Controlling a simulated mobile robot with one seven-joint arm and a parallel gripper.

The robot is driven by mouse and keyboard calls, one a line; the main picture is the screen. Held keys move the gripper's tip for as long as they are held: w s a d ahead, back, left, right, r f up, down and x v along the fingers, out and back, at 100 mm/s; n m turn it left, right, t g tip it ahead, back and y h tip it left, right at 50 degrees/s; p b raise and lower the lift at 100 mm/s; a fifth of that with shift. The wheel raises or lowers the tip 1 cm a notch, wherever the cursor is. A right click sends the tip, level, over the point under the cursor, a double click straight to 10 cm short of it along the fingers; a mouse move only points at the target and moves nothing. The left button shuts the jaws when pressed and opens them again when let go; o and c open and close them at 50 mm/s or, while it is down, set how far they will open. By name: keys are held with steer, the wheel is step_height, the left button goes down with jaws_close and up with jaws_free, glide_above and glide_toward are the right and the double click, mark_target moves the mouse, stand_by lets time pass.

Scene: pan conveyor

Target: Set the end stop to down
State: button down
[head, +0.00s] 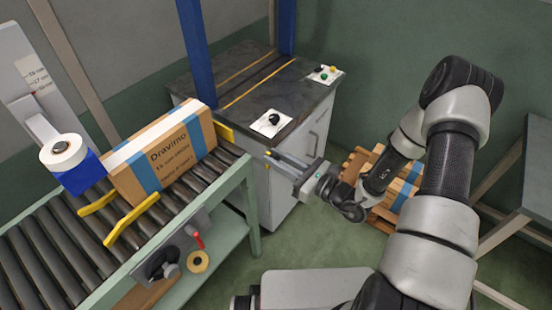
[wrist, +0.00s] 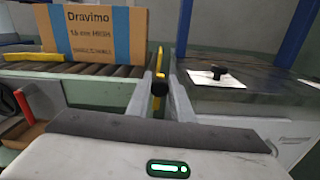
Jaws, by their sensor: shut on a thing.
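The yellow end stop (head: 223,131) stands up above the rollers at the far right end of the conveyor, just beyond the box. In the wrist view it shows nearly edge-on as a narrow yellow upright (wrist: 160,57), with a black part (wrist: 159,88) below it between my fingers. My gripper (head: 270,160) reaches in from the right, at the conveyor's end. In the wrist view my gripper (wrist: 160,82) has its two grey fingers closed around this black and yellow part. The fingers hide some of the contact.
A cardboard box (head: 163,158) labelled Dravimo sits on the roller conveyor (head: 60,258) near the stop. Yellow guides (head: 130,220) lie at its front. A dark-topped cabinet (head: 200,85) with a black knob (head: 273,118) stands behind. A pallet (head: 360,165) lies right.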

steer(key=w+d+f+m+p, duration=0.2)
steer(key=f+m, duration=0.3)
steer(key=m, duration=1.1)
steer(key=shift+w+d, duration=0.55)
steer(key=shift+w, duration=0.35)
steer(key=c, duration=1.6)
jaws_free()
steer(key=p+v, duration=0.1)
steer(key=v, duration=1.6)
steer(key=shift+s+d, duration=0.15)
